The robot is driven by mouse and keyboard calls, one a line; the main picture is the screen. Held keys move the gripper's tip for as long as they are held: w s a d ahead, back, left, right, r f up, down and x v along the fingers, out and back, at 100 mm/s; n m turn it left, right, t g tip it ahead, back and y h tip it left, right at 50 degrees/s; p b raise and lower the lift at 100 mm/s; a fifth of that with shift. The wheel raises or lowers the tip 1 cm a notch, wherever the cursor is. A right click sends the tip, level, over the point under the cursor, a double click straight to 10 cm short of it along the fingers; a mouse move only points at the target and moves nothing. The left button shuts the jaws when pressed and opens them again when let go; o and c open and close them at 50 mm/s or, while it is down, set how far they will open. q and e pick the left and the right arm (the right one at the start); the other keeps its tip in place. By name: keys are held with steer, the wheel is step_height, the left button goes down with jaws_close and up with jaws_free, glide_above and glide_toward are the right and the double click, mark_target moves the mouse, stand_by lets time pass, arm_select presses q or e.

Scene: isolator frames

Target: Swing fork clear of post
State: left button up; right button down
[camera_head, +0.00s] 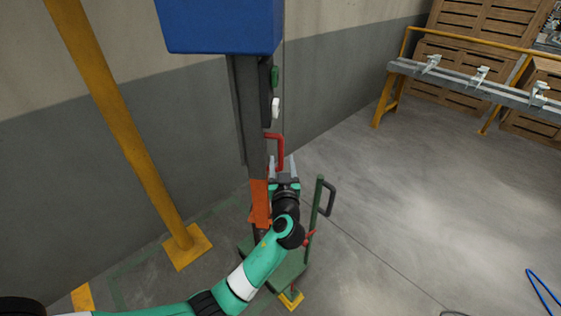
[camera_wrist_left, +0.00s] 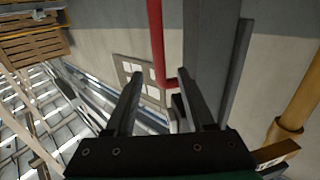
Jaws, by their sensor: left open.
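The post (camera_head: 245,110) is a grey upright column under a blue box (camera_head: 220,25); it also shows in the left wrist view (camera_wrist_left: 208,45). A red bent bar (camera_head: 281,150) stands beside the post and joins it by a short arm; I cannot tell for sure if it is the fork. In the left wrist view the red bar (camera_wrist_left: 156,45) rises beyond the gap between my fingers. My left gripper (camera_head: 281,168) is open and empty, close in front of the bar's lower part. Contact cannot be told. An orange part (camera_head: 260,203) sits lower on the post, partly hidden by my arm.
A green stand with a dark handle (camera_head: 329,197) is just right of my left wrist. A yellow pole (camera_head: 125,110) stands to the left. A grey rail bench (camera_head: 470,80) and wooden crates (camera_head: 450,65) are at the back right.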

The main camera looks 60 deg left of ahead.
mark_target(281, 149)
arm_select(q)
steer(key=shift+w+a+f+b, duration=0.3)
steer(key=shift+a+f+b, duration=0.15)
steer(key=shift+a+b, duration=0.3)
steer(key=x, duration=0.4)
steer(key=r+b+x, duration=0.1)
steer(key=x, duration=0.1)
arm_select(e)
step_height(281, 149, down, 4)
arm_select(q)
steer(key=shift+d, duration=0.1)
jaws_close()
stand_by(0.4)
